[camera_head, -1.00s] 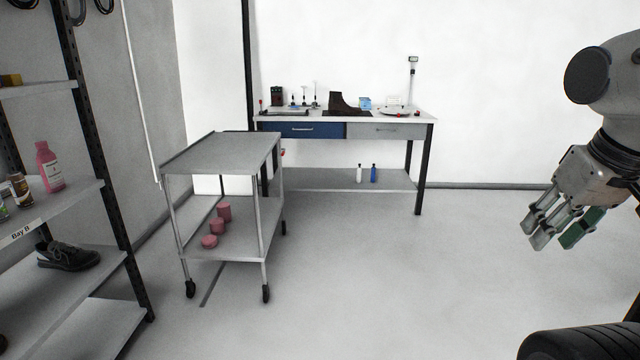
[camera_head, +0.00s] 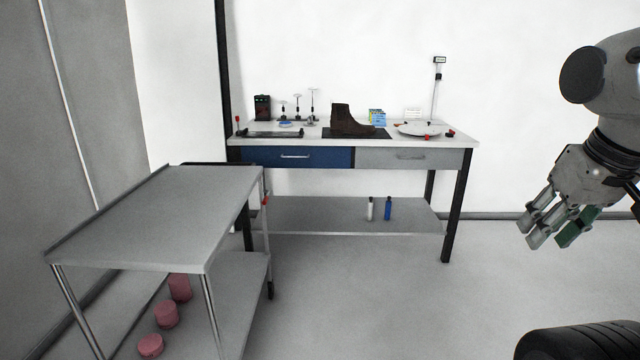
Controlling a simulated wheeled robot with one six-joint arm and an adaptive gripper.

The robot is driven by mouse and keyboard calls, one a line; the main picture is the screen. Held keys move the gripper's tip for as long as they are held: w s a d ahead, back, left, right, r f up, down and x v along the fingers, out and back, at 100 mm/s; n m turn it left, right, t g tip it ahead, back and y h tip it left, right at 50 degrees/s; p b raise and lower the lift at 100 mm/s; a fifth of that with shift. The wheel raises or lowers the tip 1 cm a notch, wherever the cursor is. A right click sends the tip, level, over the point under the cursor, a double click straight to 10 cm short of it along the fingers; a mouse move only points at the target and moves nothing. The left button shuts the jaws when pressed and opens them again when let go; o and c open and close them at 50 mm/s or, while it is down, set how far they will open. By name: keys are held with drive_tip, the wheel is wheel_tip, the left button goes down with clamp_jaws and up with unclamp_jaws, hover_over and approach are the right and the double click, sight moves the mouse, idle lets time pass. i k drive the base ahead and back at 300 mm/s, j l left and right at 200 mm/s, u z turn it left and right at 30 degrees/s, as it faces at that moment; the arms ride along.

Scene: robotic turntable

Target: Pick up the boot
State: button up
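The dark brown boot (camera_head: 350,122) stands upright on a black mat (camera_head: 376,134) on the workbench (camera_head: 215,141) at the back, its toe pointing right. My gripper (camera_head: 545,236) hangs at the right side of the picture, fingers pointing down and left. It is well in front of the bench and far from the boot. Its fingers look spread, with nothing seen between them. One finger pad looks green.
A grey trolley (camera_head: 160,215) stands in front of the bench's left part, with pink containers (camera_head: 166,314) on its lower shelf. A white turntable disc (camera_head: 425,128) and a small blue box (camera_head: 377,117) are right of the boot. Floor (camera_head: 370,300) right of the trolley is clear.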

sight(341, 121)
drive_tip(key=i, duration=2.6)
drive_tip(key=i+j+z, duration=0.1)
drive_tip(key=i, duration=1.2)
